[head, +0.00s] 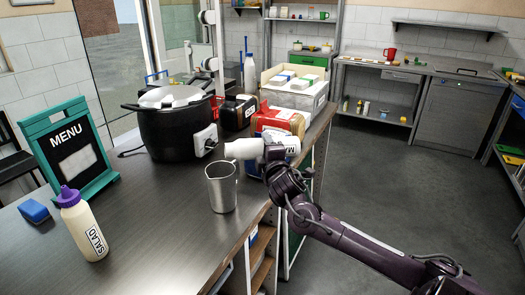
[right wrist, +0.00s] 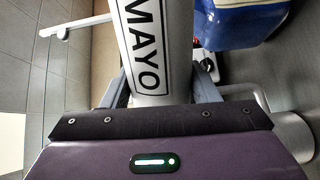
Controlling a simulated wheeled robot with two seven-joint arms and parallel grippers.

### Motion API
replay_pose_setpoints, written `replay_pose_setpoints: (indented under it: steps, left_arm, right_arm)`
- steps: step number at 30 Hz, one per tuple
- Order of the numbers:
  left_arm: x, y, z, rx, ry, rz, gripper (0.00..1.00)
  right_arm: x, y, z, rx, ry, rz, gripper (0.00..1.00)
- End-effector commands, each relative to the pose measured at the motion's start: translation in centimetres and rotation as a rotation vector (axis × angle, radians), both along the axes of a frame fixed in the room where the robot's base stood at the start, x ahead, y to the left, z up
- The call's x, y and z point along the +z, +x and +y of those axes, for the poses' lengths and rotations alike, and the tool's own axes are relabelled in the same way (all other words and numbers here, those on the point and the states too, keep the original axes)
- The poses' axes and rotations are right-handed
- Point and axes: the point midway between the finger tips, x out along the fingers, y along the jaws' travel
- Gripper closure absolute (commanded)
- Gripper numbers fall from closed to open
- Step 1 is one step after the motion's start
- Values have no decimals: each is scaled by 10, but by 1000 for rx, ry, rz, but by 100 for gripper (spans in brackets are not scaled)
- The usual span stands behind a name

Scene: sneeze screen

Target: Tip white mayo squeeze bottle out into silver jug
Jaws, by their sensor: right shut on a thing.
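The white mayo squeeze bottle (head: 244,149) is held on its side above the counter, its long axis near level and one end pointing left. My right gripper (head: 273,152) is shut around it from the right. The right wrist view shows the MAYO label (right wrist: 147,45) between the fingers. The silver jug (head: 221,190) stands upright on the counter, just below and left of the bottle. The bottle is apart from the jug, its left end roughly over the jug's mouth in the picture. The jug's contents cannot be made out. My left gripper is not in view.
A black pot (head: 170,128) stands behind the jug. A red and gold package (head: 280,119) and a white crate (head: 296,94) stand behind the bottle. A purple-capped salad bottle (head: 82,226), a blue block (head: 34,211) and a menu sign (head: 72,152) stand left. The counter between is clear.

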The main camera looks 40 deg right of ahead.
Motion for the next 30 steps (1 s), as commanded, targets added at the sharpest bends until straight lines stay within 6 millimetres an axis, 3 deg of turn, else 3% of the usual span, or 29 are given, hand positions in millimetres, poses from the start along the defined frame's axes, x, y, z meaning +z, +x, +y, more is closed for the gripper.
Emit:
replay_pose_setpoints:
  steps: [6,13,24,30]
  left_arm:
    - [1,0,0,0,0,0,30]
    - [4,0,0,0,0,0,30]
    - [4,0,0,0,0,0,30]
    - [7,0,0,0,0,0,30]
  right_arm:
    - [3,0,0,1,-9,2,70]
    - [15,2,5,1,-179,86,70]
    - [15,2,5,0,-191,94,70]
    - [31,5,11,0,-305,148,70]
